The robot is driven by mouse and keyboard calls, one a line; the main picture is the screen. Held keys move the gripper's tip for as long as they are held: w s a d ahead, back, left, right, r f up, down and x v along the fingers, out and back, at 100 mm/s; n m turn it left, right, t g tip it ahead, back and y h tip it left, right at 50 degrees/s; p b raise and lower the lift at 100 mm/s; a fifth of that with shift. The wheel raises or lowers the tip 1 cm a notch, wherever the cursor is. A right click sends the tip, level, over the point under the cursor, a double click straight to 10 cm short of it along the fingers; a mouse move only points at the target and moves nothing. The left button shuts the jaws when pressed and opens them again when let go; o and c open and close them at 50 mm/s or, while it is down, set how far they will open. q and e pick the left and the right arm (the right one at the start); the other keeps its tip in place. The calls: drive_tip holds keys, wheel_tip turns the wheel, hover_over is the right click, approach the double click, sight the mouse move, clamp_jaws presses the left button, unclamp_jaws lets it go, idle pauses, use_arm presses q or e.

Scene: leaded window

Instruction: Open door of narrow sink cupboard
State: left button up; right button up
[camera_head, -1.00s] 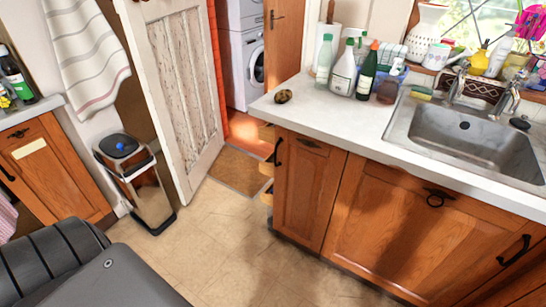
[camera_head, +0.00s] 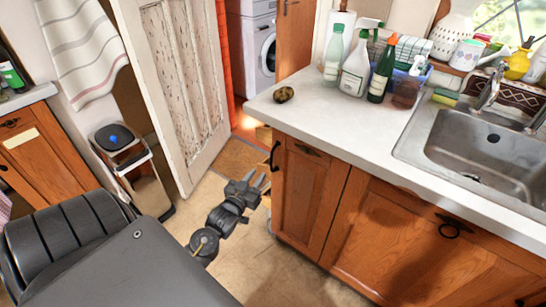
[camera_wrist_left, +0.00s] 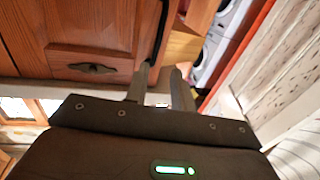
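The narrow wooden cupboard door (camera_head: 308,200) is at the left end of the sink unit and looks shut. Its black upright handle (camera_head: 273,158) is near the top of its left edge. My left gripper (camera_head: 256,181) is open and empty, left of the door and a little below the handle. In the left wrist view, the two fingers of my left gripper (camera_wrist_left: 160,82) are apart, close to the cupboard front (camera_wrist_left: 75,25). A dark upright strip there, probably the handle (camera_wrist_left: 160,35), lies beyond the fingers. I cannot tell any contact. My right gripper is not in view.
The white counter (camera_head: 330,120) overhangs the cupboards and holds several bottles, a small brown object (camera_head: 283,94) and the metal sink (camera_head: 480,150). A white panelled door (camera_head: 175,85) and a bin (camera_head: 135,165) stand left. Tiled floor (camera_head: 285,265) is clear before the cupboards.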

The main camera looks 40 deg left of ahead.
use_arm(q)
drive_tip(key=f+x, duration=0.1)
drive_tip(key=x, duration=0.9)
drive_tip(key=shift+w, duration=0.2)
drive_tip(key=shift+a, duration=0.1)
